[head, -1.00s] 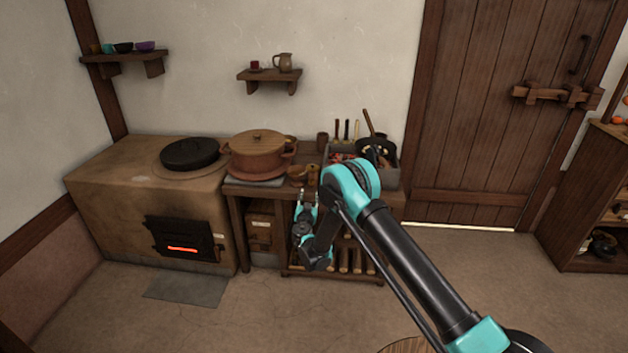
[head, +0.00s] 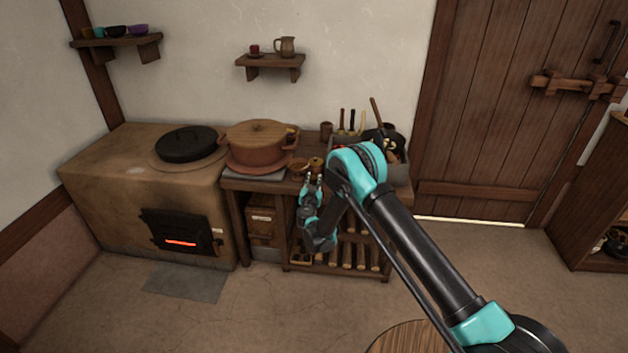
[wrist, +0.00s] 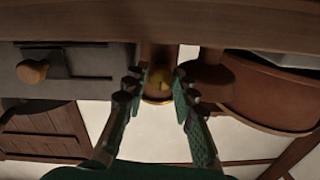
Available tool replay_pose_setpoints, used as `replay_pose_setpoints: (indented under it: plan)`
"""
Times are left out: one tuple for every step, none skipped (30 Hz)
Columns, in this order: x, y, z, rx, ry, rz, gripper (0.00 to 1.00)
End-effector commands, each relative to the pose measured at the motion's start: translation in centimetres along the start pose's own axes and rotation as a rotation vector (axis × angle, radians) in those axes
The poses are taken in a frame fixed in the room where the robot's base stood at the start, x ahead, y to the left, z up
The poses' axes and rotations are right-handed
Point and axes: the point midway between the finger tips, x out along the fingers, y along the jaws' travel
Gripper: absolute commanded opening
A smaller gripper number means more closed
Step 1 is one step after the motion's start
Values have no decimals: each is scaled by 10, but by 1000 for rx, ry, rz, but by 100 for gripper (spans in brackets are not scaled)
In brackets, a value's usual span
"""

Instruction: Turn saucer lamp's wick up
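My gripper (head: 313,184) is at the bench's front edge, in front of two small brown vessels beside the big pot. In the wrist view, which looks upside down, its fingers (wrist: 158,84) are apart with nothing clearly held. A brown vessel with a yellowish round part (wrist: 159,80) shows between the fingertips. A reddish-brown bowl (wrist: 206,78) is just right of it. In the head view the small bowl (head: 298,169) is left of the other vessel (head: 316,164). I cannot tell for sure which is the saucer lamp; no wick is clear. Contact cannot be told.
The big lidded pot (head: 256,143) stands left of the small vessels. A grey box (head: 398,173) with a pan is to their right. A clay stove (head: 110,185) glows at left. The bench edge (wrist: 150,25) crosses the wrist view's top.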

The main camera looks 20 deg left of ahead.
Motion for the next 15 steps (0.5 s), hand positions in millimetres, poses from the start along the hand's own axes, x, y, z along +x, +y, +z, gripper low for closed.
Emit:
replay_pose_setpoints:
  plan:
    - [0, 0, 0, 0, 0, 0, 17]
    - [0, 0, 0, 0, 0, 0, 13]
    - [0, 0, 0, 0, 0, 0, 8]
    - [0, 0, 0, 0, 0, 0, 5]
    - [0, 0, 0, 0, 0, 0, 1]
    - [0, 0, 0, 0, 0, 0, 0]
    - [0, 0, 0, 0, 0, 0, 0]
    - [0, 0, 0, 0, 0, 0, 0]
    - [0, 0, 0, -1, 0, 0, 0]
    - [0, 0, 0, -3, 0, 0, 0]
    - [0, 0, 0, -5, 0, 0, 0]
    - [0, 0, 0, -10, 0, 0, 0]
    - [0, 0, 0, -15, -1, 0, 0]
    - [0, 0, 0, -21, -1, 0, 0]
    - [0, 0, 0, -32, -1, 0, 0]
